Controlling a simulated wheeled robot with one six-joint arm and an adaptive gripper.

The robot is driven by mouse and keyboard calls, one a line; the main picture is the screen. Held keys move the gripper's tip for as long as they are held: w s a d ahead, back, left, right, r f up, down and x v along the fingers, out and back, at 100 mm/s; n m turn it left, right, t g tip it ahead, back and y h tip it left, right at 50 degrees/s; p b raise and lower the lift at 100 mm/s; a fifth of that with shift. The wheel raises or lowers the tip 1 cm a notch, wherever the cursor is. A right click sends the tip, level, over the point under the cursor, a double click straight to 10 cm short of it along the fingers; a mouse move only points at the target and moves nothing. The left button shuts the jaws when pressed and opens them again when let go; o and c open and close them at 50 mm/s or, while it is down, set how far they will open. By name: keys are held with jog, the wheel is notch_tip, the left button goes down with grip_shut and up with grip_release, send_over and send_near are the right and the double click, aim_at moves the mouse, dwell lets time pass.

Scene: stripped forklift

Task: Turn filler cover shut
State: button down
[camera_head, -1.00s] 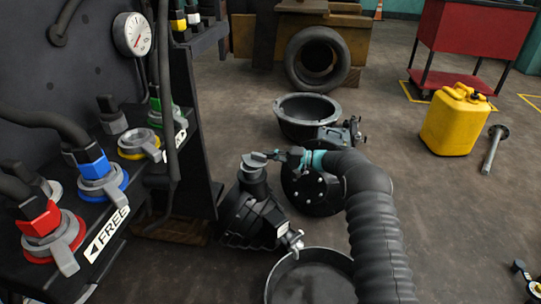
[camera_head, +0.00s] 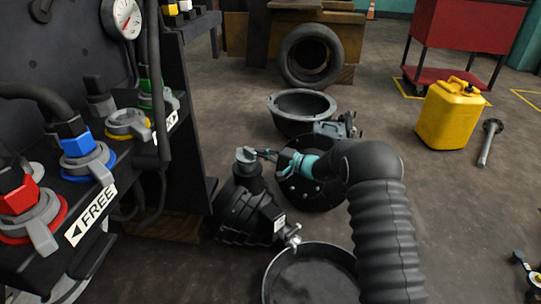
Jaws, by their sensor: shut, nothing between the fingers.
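A grey cap, which looks like the filler cover (camera_head: 246,155), sits on the neck of a black ribbed housing (camera_head: 245,212) on the floor at the middle. My gripper (camera_head: 262,154) reaches in from the right, with its tips close beside the cap's right side. Its fingers are shut with nothing held. I cannot tell whether the tips touch the cap. How far the cap is turned is too small to tell.
A black panel at left carries red (camera_head: 27,212), blue (camera_head: 82,157) and yellow (camera_head: 127,123) couplings and a gauge (camera_head: 127,17). A round pan (camera_head: 275,292) lies in front. A black bowl (camera_head: 287,125), tire (camera_head: 309,75) and yellow can (camera_head: 449,115) stand behind.

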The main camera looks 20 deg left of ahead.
jog(key=shift+s+a+f+b, duration=0.15)
jog(key=shift+s+b, duration=0.55)
jog(key=shift+b, duration=0.4)
jog(key=shift+s+a, duration=0.2)
